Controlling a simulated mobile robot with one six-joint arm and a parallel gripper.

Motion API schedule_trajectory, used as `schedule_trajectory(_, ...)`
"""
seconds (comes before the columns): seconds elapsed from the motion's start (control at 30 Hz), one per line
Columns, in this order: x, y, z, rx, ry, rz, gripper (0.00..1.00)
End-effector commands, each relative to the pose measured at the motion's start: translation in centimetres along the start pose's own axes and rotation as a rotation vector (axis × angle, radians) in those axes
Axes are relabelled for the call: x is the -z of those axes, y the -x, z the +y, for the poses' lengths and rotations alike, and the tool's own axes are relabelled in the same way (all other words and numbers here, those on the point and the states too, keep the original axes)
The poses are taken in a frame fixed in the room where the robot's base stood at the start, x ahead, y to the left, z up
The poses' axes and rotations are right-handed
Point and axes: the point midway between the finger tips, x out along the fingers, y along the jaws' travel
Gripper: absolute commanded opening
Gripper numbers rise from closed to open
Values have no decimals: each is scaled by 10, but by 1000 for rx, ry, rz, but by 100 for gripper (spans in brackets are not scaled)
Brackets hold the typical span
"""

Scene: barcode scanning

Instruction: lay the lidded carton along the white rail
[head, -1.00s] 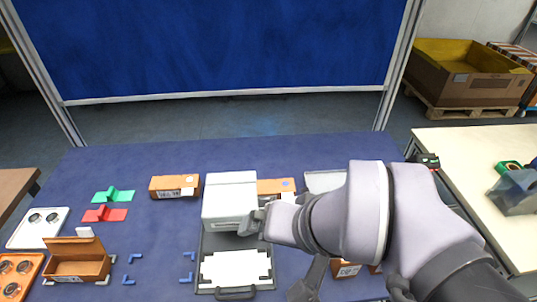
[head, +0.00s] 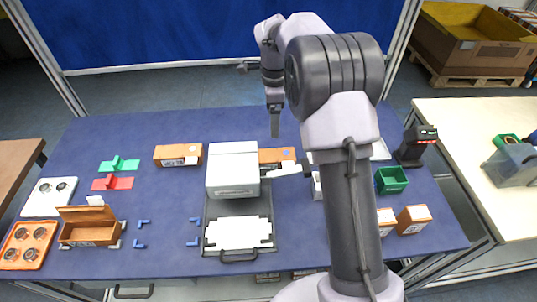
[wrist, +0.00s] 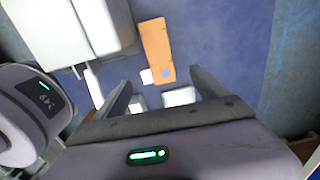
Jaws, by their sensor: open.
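A brown carton with its lid raised (head: 85,232) stands at the left front of the blue table, between pale corner pieces. A closed orange-brown carton with a white label (head: 178,154) lies farther back. Another flat orange carton with a blue dot (head: 277,155) lies right of the white box-shaped machine; it also shows in the wrist view (wrist: 156,48). My gripper (head: 275,134) hangs above the back of the table, pointing down and empty. Its fingers are apart in the wrist view (wrist: 160,88). I cannot tell for certain which white piece is the rail.
The white machine (head: 232,165) stands mid-table, with a white strip (head: 290,170) sticking out at its right. Green (head: 120,164) and red (head: 112,183) holders, blue corner brackets (head: 139,243), a green bin (head: 391,180) and a dark scanner (head: 416,145) stand around. My arm hides part of the right side.

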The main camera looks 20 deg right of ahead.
Motion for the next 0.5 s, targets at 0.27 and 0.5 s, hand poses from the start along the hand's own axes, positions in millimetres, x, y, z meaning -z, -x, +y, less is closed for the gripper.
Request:
schedule_trajectory(0.27, 0, -86, 1, -3, 4, 0, 83)
schedule_trajectory(0.5, -2, -110, 1, -1, 4, -1, 83)
